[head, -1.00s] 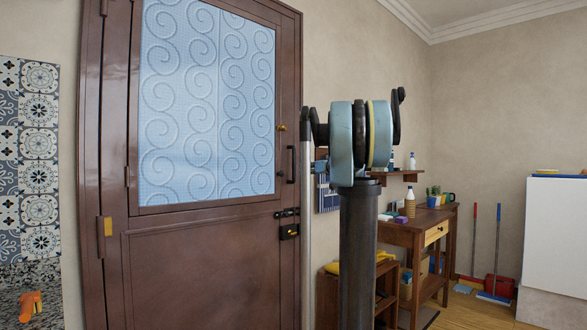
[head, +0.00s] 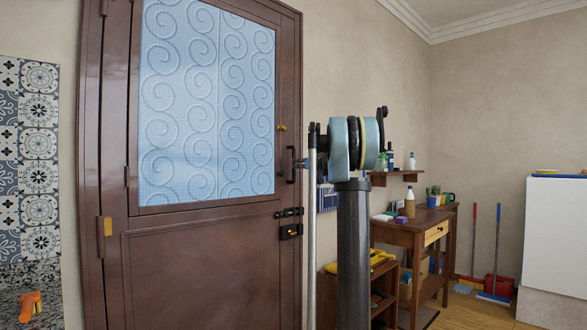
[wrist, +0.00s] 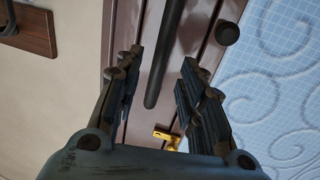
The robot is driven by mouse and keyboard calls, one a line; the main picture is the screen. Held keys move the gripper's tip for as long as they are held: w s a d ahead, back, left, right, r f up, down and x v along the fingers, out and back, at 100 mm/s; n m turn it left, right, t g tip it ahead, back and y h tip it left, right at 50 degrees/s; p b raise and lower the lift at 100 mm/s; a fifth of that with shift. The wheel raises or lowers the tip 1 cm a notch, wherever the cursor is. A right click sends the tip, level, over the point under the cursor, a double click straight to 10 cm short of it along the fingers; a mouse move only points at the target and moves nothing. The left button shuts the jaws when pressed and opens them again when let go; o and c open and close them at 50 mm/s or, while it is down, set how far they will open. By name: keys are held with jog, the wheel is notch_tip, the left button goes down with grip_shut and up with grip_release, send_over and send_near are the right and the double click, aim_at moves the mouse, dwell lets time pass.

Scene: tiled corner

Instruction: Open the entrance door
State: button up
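The entrance door (head: 205,270) is brown with a patterned blue glass panel and looks closed in its frame. Its black vertical bar handle (head: 291,165) is near the right edge, with a black latch (head: 288,212) below. In the wrist view the handle (wrist: 165,55) runs between the two dark fingers of my gripper (wrist: 162,60). The gripper is open, with gaps visible on both sides of the bar. Contact cannot be told.
Right of the door are a small wall shelf (head: 396,174), a wooden table (head: 405,229) and a low shelf unit (head: 385,270). A white cabinet (head: 556,240) stands far right.

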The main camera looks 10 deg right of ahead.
send_over(294, 179)
jog(key=w, duration=0.1)
dwell(0.5)
grip_shut()
